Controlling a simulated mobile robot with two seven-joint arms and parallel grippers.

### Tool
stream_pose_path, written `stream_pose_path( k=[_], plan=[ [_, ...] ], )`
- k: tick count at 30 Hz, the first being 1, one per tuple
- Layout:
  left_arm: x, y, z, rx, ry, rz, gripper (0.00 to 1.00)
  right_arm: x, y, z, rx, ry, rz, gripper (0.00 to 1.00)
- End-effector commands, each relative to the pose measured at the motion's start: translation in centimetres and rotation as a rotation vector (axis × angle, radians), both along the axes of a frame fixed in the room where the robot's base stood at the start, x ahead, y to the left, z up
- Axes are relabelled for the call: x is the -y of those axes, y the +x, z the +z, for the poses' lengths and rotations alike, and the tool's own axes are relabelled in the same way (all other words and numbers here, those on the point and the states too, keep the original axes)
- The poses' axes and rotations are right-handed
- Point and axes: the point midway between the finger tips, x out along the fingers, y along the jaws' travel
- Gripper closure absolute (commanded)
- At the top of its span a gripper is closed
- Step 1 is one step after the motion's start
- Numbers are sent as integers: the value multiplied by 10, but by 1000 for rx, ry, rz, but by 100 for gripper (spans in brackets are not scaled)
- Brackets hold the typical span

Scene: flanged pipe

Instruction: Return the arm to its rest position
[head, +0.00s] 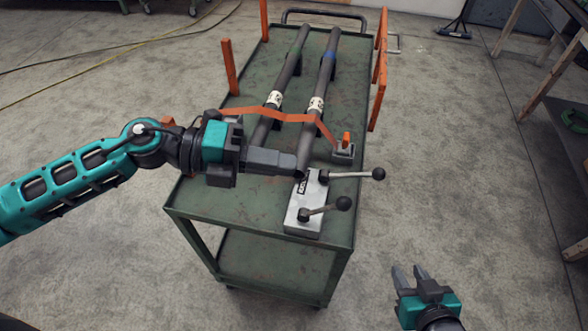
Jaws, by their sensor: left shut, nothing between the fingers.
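My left gripper (296,162) reaches in from the left over the green cart. It is shut, with nothing seen between its fingers. Its fingertips overlap the near end of the right dark pipe (323,87) in the picture; I cannot tell if they touch. The left dark pipe (284,84) lies beside it, its near end hidden behind my gripper. Both pipes carry white labels; the left has a green band, the right a blue band. My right gripper (410,270) is low at the right, away from the cart, its fingers apart and empty.
The green cart (345,190) has orange posts (229,67) and an orange rail (378,70) at its sides. An orange bent strip (250,110) crosses the pipes. A metal clamp block (305,208) with black-knobbed levers stands at the near end. A bench (545,85) stands at right.

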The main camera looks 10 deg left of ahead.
Motion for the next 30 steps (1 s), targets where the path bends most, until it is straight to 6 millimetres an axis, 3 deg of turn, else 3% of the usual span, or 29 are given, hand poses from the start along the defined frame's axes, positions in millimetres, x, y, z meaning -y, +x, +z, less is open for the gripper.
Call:
stream_pose_path(
  k=[20,26,28,30],
  plan=[
    [1,0,4,-15,-31,18,100,1,1,0,2,-1,-1,64],
    [14,20,11,-211,-352,275,100,1,1,0,2,-1,-1,64],
    [6,33,3,-347,-505,450,100,1,1,0,2,-1,-1,64],
    [-10,43,-18,-503,-637,645,100,1,1,0,2,-1,-1,64]
  ],
)
